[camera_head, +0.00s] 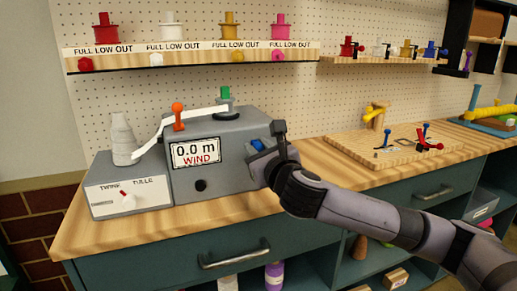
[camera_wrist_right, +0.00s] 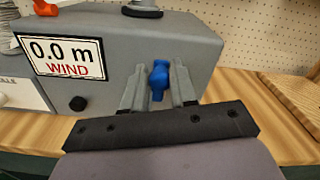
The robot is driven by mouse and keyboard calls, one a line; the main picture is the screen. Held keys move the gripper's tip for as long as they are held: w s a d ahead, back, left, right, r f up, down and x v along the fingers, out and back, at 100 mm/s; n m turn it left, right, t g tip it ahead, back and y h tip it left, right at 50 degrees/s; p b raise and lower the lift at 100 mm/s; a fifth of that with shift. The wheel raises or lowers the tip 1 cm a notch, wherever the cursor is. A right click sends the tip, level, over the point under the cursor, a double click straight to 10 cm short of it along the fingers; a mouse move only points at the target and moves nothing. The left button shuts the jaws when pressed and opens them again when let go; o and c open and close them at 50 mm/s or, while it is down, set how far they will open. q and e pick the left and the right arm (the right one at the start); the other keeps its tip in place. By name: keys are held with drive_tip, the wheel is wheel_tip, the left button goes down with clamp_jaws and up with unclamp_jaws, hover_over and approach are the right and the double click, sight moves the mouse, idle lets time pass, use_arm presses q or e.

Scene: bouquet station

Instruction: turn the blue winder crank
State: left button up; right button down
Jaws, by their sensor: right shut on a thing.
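The grey winder box (camera_head: 206,135) stands on the wooden counter, with a display reading 0.0 m and WIND. Its blue crank (camera_head: 257,145) is on the right part of the front face, partly hidden by my gripper. My right gripper (camera_head: 264,150) is at the crank. In the right wrist view, the blue crank (camera_wrist_right: 159,80) sits between the two grey fingers of my right gripper (camera_wrist_right: 160,88), which is shut on it. My left gripper is not in view.
A grey unit (camera_head: 130,195) labelled TWINE and TULLE, with a white cone spool (camera_head: 123,140), stands left of the winder. Shelves with coloured spools (camera_head: 190,55) hang above on the pegboard. A wooden board (camera_head: 385,149) with pegs lies to the right.

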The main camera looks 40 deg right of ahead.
drive_tip(key=shift+d+m, duration=0.3)
drive_tip(key=shift+m, duration=0.1)
